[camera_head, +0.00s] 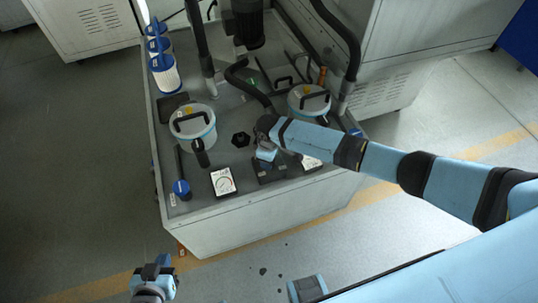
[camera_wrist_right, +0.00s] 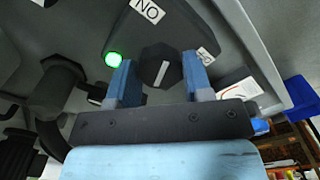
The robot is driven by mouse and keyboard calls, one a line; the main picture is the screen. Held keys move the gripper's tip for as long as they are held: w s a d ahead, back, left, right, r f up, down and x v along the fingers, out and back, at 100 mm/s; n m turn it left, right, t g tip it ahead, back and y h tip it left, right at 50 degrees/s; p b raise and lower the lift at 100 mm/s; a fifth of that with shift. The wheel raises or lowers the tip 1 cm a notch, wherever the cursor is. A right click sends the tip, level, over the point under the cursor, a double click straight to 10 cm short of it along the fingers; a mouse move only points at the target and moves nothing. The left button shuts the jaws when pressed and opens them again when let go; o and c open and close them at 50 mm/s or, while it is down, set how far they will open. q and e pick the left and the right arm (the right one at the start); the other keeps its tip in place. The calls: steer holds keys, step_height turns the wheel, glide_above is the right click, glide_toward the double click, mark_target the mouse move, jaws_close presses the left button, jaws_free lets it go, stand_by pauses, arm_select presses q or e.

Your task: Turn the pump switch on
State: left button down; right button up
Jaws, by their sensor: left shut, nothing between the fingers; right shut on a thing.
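The pump switch (camera_wrist_right: 160,64) is a dark faceted knob with a white line, seen close up in the right wrist view. My right gripper (camera_wrist_right: 160,80) has its two blue fingers on either side of the knob and is shut on it. A label reading ON upside down (camera_wrist_right: 149,11) is above the knob, and a second, partly hidden label (camera_wrist_right: 206,55) is to its right. A green lamp (camera_wrist_right: 113,59) beside the knob is lit. In the head view my right gripper (camera_head: 266,153) is at the bench's front and hides the knob. My left gripper (camera_head: 154,272) is shut and empty, low at left.
The grey bench (camera_head: 240,222) carries a lidded filter pot (camera_head: 193,127) at left and another (camera_head: 308,103) at right. Dial gauges (camera_head: 223,181) sit near its front edge. Blue-topped filters (camera_head: 165,75) line the left edge. Black hoses (camera_head: 340,30) rise behind. Floor lies clear at left.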

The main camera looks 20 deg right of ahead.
steer(key=shift+r+n, duration=0.1)
steer(key=shift+n, duration=0.4)
steer(key=shift+a, duration=0.1)
steer(key=o, duration=0.9)
steer(key=shift+r+p, duration=0.3)
steer(key=shift+r, duration=0.15)
step_height(320, 180, up, 13)
steer(key=shift+f, duration=0.1)
steer(key=shift+p, duration=0.3)
